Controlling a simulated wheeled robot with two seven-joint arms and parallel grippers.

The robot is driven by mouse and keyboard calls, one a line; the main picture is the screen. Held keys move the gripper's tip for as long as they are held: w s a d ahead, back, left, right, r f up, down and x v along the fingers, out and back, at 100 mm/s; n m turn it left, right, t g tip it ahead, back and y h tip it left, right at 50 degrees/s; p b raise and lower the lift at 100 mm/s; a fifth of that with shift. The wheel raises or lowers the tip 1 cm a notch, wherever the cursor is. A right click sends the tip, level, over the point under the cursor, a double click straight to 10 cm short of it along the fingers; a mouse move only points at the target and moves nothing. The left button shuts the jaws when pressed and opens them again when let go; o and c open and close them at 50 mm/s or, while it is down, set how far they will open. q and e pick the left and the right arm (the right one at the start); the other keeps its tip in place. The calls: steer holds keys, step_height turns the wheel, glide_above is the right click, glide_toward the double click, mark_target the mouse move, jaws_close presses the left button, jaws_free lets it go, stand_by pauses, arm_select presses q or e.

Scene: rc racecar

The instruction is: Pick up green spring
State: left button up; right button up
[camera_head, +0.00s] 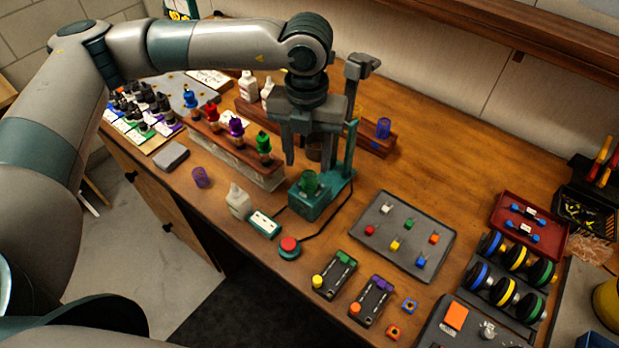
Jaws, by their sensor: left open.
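A green translucent cylinder that looks like the green spring (309,184) stands on the base of a teal press-like stand (336,190) in the middle of the table. My left gripper (310,160) is open with its fingers pointing down, above the green spring and in front of the stand's upright. It appears apart from the spring. A dark cylindrical part shows between the fingers. The gripper hides part of the stand. My right gripper is not in view.
A wooden rack (215,149) with colored shock bodies stands left. A blue cylinder (383,128) stands behind. A grey parts tray (390,258) lies right; the table behind it is clear.

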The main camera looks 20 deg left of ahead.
mark_target(310, 175)
arm_select(q)
steer(key=f+p, duration=0.2)
steer(key=f, duration=0.1)
steer(key=f+p, duration=0.1)
steer(key=shift+s+d+f, duration=0.2)
steer(key=shift+s+d, duration=0.1)
steer(key=shift+d, duration=0.1)
steer(key=shift+f, duration=0.35)
steer(key=shift+c, duration=0.3)
steer(key=c, duration=1)
